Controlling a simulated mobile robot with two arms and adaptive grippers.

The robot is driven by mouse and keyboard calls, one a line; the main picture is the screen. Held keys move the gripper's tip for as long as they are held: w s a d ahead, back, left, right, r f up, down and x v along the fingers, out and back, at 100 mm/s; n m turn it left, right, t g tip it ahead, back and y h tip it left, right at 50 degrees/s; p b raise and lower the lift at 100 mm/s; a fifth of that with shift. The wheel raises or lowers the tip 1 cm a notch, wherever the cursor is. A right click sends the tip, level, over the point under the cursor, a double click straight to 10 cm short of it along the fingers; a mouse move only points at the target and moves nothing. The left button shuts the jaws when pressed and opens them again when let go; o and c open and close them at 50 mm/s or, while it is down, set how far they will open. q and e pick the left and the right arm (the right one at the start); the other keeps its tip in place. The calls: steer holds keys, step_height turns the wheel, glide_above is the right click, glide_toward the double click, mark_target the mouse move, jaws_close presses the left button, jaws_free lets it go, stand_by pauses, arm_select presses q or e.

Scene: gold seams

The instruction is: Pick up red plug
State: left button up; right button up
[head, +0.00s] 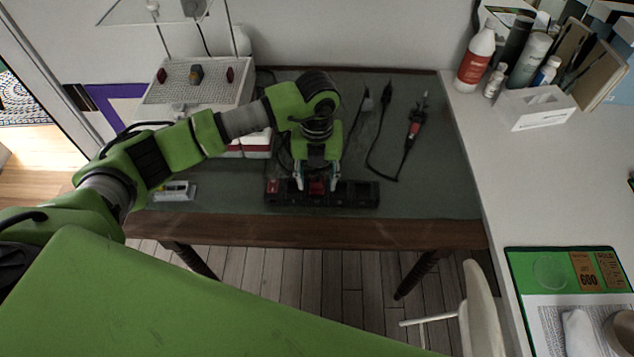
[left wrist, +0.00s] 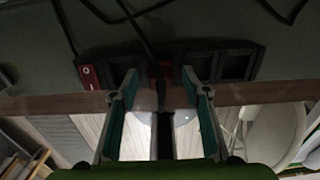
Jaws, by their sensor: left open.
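The red plug (head: 316,188) sits in the black power strip (head: 358,194) near the table's front edge. My left gripper (head: 316,182) points down over it, open, with one finger on each side of the plug. In the left wrist view the plug (left wrist: 164,72) shows as a dim red patch between the open fingers (left wrist: 158,82), nearer the right finger. I cannot tell whether either finger touches it. A dark cord runs down to the plug and partly hides it. My right gripper is not in view.
The strip's red switch (head: 273,186) is left of the plug. A soldering tool (head: 413,131) and dark cables lie on the green mat (head: 425,180) to the right. A white box (head: 185,105) stands at the back left. A small white tray (head: 175,191) lies left of the strip.

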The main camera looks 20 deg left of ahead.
arm_select(q)
steer(key=shift+f, duration=0.2)
steer(key=c, duration=1.2)
steer(key=shift+r, duration=0.2)
steer(key=shift+r, duration=0.2)
step_height(320, 180, up, 2)
steer(key=shift+r+b, duration=0.15)
steer(key=shift+b, duration=0.65)
steer(key=shift+s+d+r+p, duration=0.15)
steer(key=shift+s+r+p, duration=0.3)
steer(key=shift+s+r, duration=3.2)
steer(key=shift+s+d+r+p, duration=0.15)
steer(key=shift+s+r+p, duration=0.3)
steer(key=shift+s+r, duration=3.2)
